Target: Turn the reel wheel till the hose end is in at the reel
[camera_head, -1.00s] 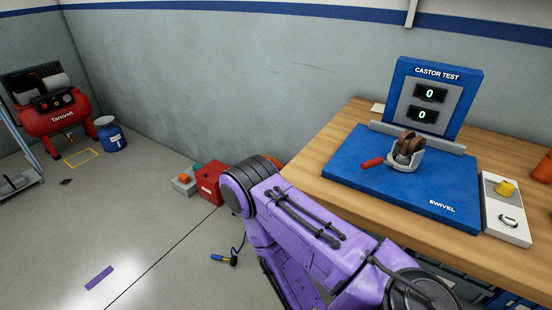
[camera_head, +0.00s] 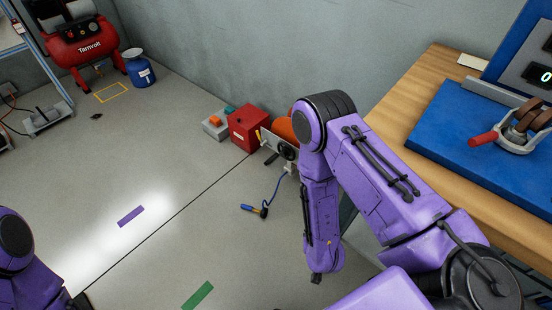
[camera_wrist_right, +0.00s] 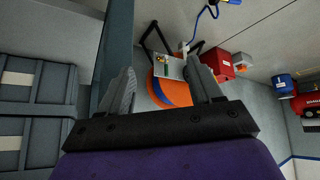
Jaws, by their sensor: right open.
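The hose reel shows in the right wrist view as an orange and blue drum (camera_wrist_right: 173,91) behind a pale plate (camera_wrist_right: 170,66) on a dark stand. In the head view the reel's orange side (camera_head: 283,127) shows past my right arm, with a dark round wheel (camera_head: 286,151) at the plate. A blue hose (camera_head: 275,189) runs out to its blue-and-yellow end (camera_head: 254,210) on the floor. My right gripper (camera_wrist_right: 161,63) is open and empty, its fingers pointing toward the reel from a distance. Only part of my left arm shows at the lower left.
A wooden bench (camera_head: 405,95) with a blue castor test board (camera_head: 440,125) stands at the right. A red box (camera_head: 248,128) and a grey box (camera_head: 216,124) sit beside the reel. Grey drawers (camera_wrist_right: 35,90) show in the wrist view. Open floor lies left.

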